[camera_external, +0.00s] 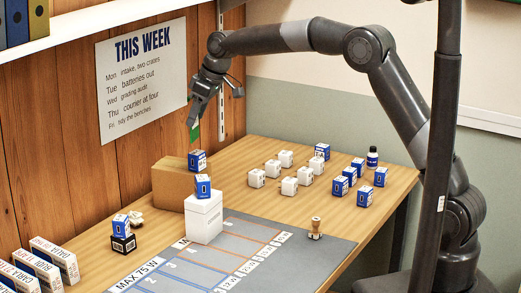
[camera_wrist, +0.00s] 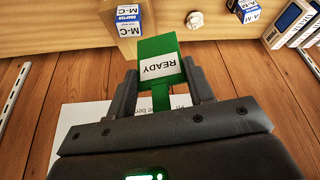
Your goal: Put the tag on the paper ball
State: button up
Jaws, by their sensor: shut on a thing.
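My gripper (camera_external: 193,117) is shut on a green tag (camera_external: 195,133) and holds it in the air near the wood wall, above the cardboard box. In the wrist view, the tag (camera_wrist: 160,47) reads READY and its stem sits between the fingers of my gripper (camera_wrist: 161,80). The paper ball (camera_external: 135,217) is white and crumpled. It lies on the table to the left of the cardboard box, partly hidden behind a small stacked box. It also shows at the top of the wrist view (camera_wrist: 194,20), apart from the tag.
Blue-and-white boxes stand on the cardboard box (camera_external: 168,187), the white box (camera_external: 205,222) and a black box (camera_external: 124,244) beside the ball. Larger cartons (camera_external: 58,258) stand at the left. A grey mat (camera_external: 305,262), a stamp (camera_external: 315,228) and several small boxes occupy the right.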

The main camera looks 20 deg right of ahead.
jog(key=w+a+f+n, duration=0.2)
jog(key=w+a+f, duration=0.1)
jog(key=a, duration=0.5)
send_over(136, 211)
notch_tip(136, 211, down, 12)
jog(key=r, duration=0.1)
jog(key=shift+g, duration=0.3)
jog(key=shift+f, duration=2.3)
jog(key=o, duration=0.9)
jog(key=shift+f, duration=0.1)
jog(key=shift+o, duration=0.2)
jog(key=v, duration=1.2)
jog(key=shift+d, duration=0.2)
